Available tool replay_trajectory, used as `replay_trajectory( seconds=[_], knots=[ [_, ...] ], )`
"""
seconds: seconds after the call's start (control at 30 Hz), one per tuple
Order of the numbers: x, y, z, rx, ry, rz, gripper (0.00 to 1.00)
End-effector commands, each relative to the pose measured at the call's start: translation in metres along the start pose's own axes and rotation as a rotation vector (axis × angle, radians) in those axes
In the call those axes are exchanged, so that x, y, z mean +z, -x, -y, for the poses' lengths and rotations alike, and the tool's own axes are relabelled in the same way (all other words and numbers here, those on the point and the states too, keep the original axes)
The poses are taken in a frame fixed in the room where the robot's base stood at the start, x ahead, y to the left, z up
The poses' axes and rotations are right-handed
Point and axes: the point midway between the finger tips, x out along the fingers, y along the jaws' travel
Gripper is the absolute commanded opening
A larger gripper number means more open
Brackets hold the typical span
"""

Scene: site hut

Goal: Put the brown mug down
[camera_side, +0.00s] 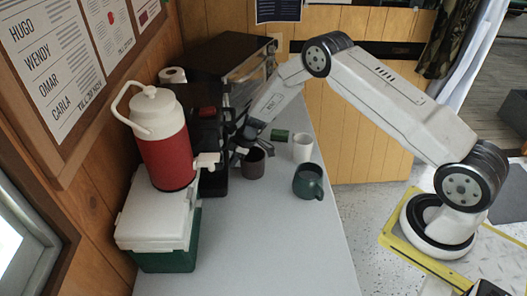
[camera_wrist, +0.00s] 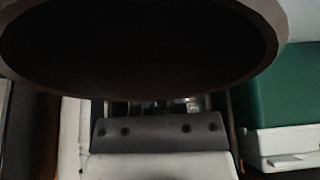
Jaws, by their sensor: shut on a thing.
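The brown mug (camera_side: 254,165) is upright near the right side of the black machine on the counter. My gripper (camera_side: 244,149) is shut on the mug at its upper left side. In the wrist view the brown mug (camera_wrist: 278,22) fills the top of the picture, with its wide rim and dark inside showing. The fingertips are too small and dark to make out in the side view. I cannot tell whether the mug's base touches the counter.
A white mug (camera_side: 302,148) and a dark green mug (camera_side: 308,184) stand to the right. The black machine (camera_side: 211,135), red jug (camera_side: 166,150) and cooler (camera_side: 160,225) are left. The front counter (camera_side: 262,245) is clear.

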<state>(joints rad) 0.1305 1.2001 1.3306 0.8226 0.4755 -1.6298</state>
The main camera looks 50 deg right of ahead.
Motion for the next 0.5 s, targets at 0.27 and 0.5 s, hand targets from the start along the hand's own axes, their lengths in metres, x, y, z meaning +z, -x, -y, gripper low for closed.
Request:
replay_trajectory(
  seconds=[0.27,0.5],
  knots=[
    [0.0054,-0.0129,-0.0009,0.003,0.001,-0.002,0.0],
    [0.0058,-0.0134,-0.0008,0.003,0.001,-0.002,0.0]
  ],
)
